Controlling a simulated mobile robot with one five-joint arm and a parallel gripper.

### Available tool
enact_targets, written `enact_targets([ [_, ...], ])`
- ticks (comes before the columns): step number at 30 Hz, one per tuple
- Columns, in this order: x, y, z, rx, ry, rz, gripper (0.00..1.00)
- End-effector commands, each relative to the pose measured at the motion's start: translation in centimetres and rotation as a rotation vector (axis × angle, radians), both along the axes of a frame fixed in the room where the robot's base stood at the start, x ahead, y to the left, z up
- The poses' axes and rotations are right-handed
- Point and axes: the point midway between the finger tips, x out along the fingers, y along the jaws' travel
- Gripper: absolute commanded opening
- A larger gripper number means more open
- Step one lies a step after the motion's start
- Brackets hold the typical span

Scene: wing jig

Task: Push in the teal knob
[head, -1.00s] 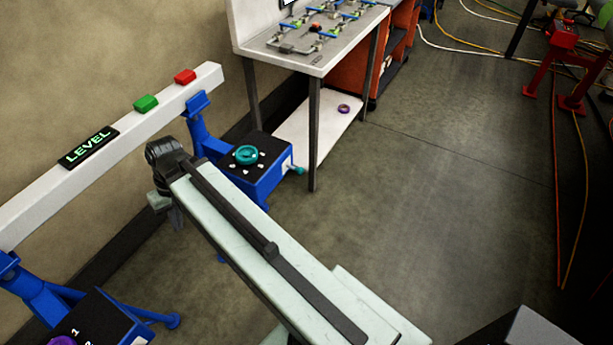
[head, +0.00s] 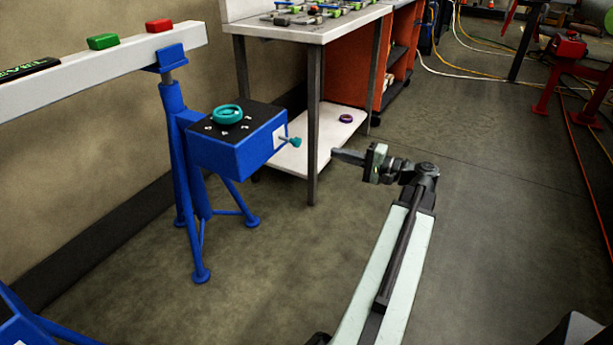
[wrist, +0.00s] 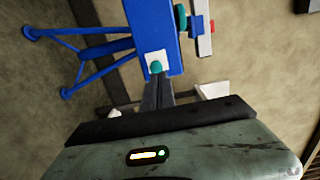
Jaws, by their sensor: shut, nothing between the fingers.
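The teal knob (head: 295,142) sticks out from a white plate on the right side of a blue box (head: 232,150) on a blue stand. In the wrist view the teal knob (wrist: 156,67) lies just beyond my fingertips, near the picture's middle. My gripper (head: 335,153) is shut and empty, to the right of the knob and pointing left at it. A gap shows between the fingertips and the knob in the head view. In the wrist view the shut fingers (wrist: 157,88) line up closely with the knob. A teal handwheel (head: 227,115) sits on the box's black top.
A white beam (head: 110,65) with a green block (head: 102,41) and a red block (head: 159,25) rests on the stand. A white workbench (head: 300,32) with a lower shelf (head: 318,140) stands behind the box. The floor right of the box is mostly clear.

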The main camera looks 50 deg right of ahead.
Motion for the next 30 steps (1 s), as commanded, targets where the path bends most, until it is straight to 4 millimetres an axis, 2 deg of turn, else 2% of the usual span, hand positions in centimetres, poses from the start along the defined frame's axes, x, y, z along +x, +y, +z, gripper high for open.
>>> enact_targets([
  [1, -1.3, -1.0, -1.5, 0.000, -0.001, -0.027, 0.00],
  [4, -2.4, -1.8, -1.6, 0.000, 0.000, -0.049, 0.00],
  [10, -1.8, -1.6, -1.3, 0.000, 0.001, -0.047, 0.00],
  [14, 0.3, -1.0, -1.3, 0.000, 0.001, -0.045, 0.00],
  [24, 7.5, 0.7, -1.3, 0.000, 0.002, -0.043, 0.00],
  [30, 10.4, 1.4, -1.3, 0.000, 0.002, -0.045, 0.00],
])
